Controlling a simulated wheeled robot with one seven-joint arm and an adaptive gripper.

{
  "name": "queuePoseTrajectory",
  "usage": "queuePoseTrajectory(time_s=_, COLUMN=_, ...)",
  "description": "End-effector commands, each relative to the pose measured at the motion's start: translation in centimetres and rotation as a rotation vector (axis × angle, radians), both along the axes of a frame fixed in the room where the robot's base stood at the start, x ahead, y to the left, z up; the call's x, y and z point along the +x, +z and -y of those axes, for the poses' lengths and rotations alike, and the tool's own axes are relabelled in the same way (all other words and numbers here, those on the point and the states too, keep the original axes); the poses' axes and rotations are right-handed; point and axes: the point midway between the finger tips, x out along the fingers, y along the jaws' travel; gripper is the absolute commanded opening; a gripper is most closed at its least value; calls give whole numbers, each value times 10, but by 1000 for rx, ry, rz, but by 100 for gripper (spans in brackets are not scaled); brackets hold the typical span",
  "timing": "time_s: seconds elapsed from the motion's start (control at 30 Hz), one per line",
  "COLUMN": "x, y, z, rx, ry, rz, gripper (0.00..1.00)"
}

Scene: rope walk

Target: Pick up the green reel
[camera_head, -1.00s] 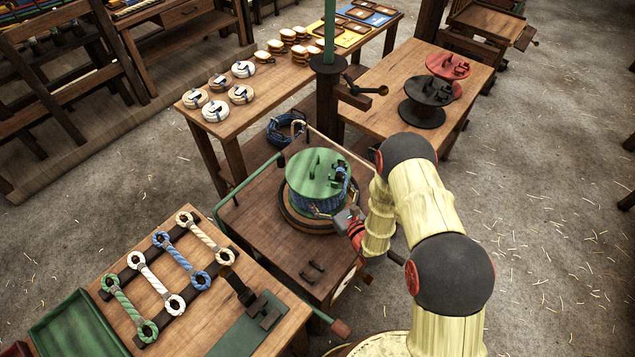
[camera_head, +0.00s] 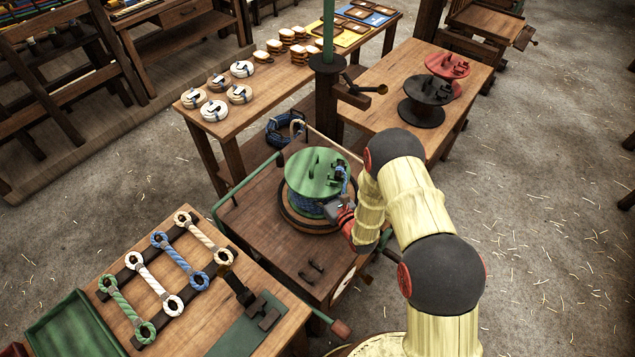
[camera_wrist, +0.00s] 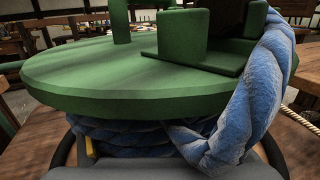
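The green reel (camera_head: 314,172) stands upright on a round wooden base on the small bench, with blue rope wound under its green top disc. In the wrist view the top disc (camera_wrist: 150,85) fills the middle, and a thick blue rope (camera_wrist: 255,95) hangs over its right side. My gripper (camera_head: 334,208) is at the reel's near right side, just below the disc's rim. In the wrist view its dark fingers show spread apart at the lower left and right, with the wound rope between them. Their tips are hidden under the disc, so contact is unclear.
A green rail (camera_head: 245,187) runs along the bench's left side. A post (camera_head: 327,90) stands behind the reel. A black reel (camera_head: 426,100) and a red reel (camera_head: 450,67) stand on the right table. A table with spliced ropes (camera_head: 180,262) is at front left.

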Motion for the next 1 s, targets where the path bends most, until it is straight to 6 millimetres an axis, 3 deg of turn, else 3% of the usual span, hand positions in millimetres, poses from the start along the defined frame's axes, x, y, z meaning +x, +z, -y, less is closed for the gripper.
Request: queuePoseTrajectory(time_s=1.0, x=0, y=0, z=0, rx=0, ry=0, rz=0, gripper=14)
